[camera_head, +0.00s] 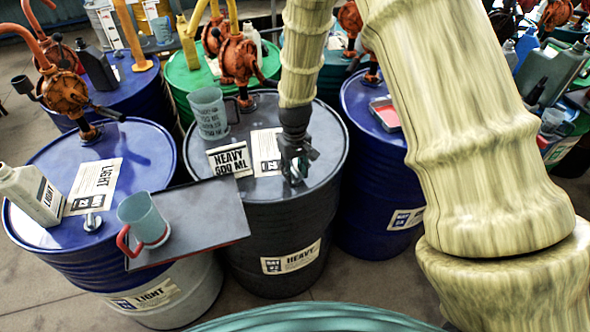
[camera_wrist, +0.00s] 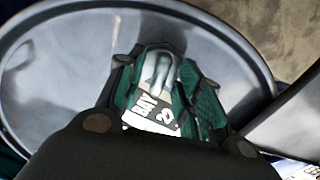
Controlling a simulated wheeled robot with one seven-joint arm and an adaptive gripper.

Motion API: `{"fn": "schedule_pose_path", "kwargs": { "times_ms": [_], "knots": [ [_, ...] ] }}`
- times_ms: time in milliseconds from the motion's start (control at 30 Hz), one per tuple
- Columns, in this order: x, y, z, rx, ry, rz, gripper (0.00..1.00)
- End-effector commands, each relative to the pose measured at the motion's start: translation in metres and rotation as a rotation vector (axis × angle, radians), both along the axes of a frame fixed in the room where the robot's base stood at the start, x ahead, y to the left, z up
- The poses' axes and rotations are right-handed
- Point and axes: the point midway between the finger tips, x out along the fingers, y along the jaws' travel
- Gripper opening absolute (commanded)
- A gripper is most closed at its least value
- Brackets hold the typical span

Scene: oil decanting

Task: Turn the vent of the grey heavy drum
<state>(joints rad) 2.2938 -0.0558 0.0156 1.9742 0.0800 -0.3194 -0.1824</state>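The grey heavy drum (camera_head: 290,225) stands upright in the middle of the head view, with a HEAVY label on its side. Its lid (camera_wrist: 60,75) fills much of the wrist view. My gripper (camera_head: 294,166) points down at the front right of this lid. In the wrist view my gripper's teal fingers (camera_wrist: 165,85) are on either side of the vent (camera_wrist: 158,68), a small pale metal piece. Whether the fingers press on it cannot be told. In the head view the fingers mostly hide the vent.
A grey jug (camera_head: 208,112), a HEAVY 600 ML card (camera_head: 229,160) and a paper label (camera_head: 265,152) are on the lid. An orange pump (camera_head: 238,60) rises at its back. A tray (camera_head: 200,222) with a red-handled jug (camera_head: 143,218) is at left. Blue drums (camera_head: 130,150) flank it.

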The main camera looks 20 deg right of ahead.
Motion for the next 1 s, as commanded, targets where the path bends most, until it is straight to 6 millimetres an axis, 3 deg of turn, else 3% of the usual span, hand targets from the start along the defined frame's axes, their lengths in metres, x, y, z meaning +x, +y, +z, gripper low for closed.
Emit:
{"fn": "schedule_pose_path", "kwargs": {
  "times_ms": [700, 1000],
  "knots": [
    [0.001, -0.001, 0.1, 0.0, -0.003, -0.001, 0.36],
    [0.0, -0.001, 0.117, 0.0, -0.001, -0.001, 0.36]
  ]
}}
